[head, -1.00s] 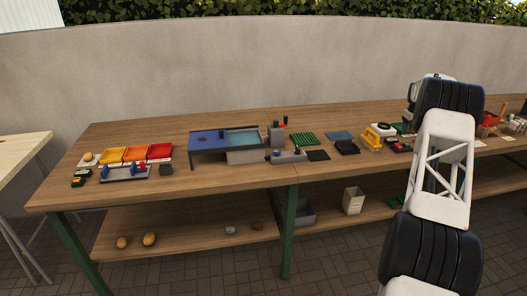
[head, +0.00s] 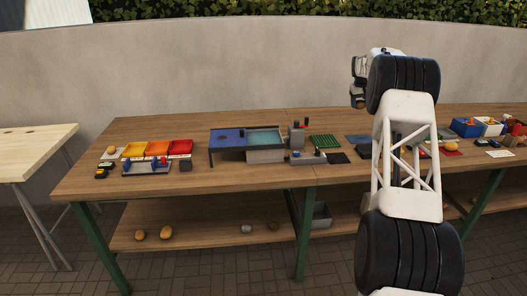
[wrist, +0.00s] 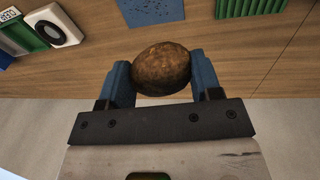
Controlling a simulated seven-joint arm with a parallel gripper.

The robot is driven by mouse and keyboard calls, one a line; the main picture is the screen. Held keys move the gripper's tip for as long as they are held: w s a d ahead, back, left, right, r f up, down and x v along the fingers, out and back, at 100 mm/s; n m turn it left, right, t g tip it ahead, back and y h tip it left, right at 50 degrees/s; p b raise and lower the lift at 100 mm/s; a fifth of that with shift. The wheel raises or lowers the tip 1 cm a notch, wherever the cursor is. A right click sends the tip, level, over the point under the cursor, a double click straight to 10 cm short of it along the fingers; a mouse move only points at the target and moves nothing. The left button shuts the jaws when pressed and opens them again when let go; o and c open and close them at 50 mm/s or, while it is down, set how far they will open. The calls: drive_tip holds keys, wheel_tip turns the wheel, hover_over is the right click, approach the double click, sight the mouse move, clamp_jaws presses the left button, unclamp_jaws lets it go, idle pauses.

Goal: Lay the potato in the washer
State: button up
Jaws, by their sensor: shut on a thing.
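A brown, dark-skinned potato (wrist: 162,66) is held between the two blue fingers of my gripper (wrist: 162,80) in the wrist view. In the head view my gripper (head: 358,84) is high above the right part of the table, and a small brown bit of the potato (head: 360,102) shows under it. The washer appears to be the blue unit (head: 226,139) with a teal basin (head: 265,137), left of my gripper and apart from it. The basin looks clear of potatoes.
A green ribbed mat (head: 323,141) and a grey device (head: 297,135) stand right of the blue unit. Yellow, orange and red trays (head: 160,148) are at the left. Several potatoes lie on the lower shelf (head: 200,232). The table's back strip is clear.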

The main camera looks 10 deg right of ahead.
drive_tip(key=a+f, duration=0.1)
drive_tip(key=a, duration=0.9)
drive_tip(key=a+n, duration=0.1)
drive_tip(key=a, duration=1)
drive_tip(key=a+f+n, duration=0.1)
drive_tip(key=a, duration=1)
drive_tip(key=shift+a+f, duration=0.1)
drive_tip(key=shift+f, duration=0.25)
drive_tip(key=s+a+f+n, duration=0.1)
drive_tip(key=s+a+f, duration=0.1)
drive_tip(key=a, duration=0.5)
drive_tip(key=s+a+f+n, duration=0.1)
drive_tip(key=s+a+f, duration=0.1)
drive_tip(key=a, duration=0.6)
drive_tip(key=shift+s+t, duration=0.3)
drive_tip(key=shift+s, duration=0.3)
drive_tip(key=shift+n, duration=0.4)
drive_tip(key=shift+s+d+n+t+y, duration=0.1)
drive_tip(key=shift+n+t+y, duration=0.1)
drive_tip(key=shift+n, duration=0.4)
drive_tip(key=shift+d+n+t+y, duration=0.1)
drive_tip(key=shift+n+y, duration=0.1)
drive_tip(key=shift+n, duration=0.4)
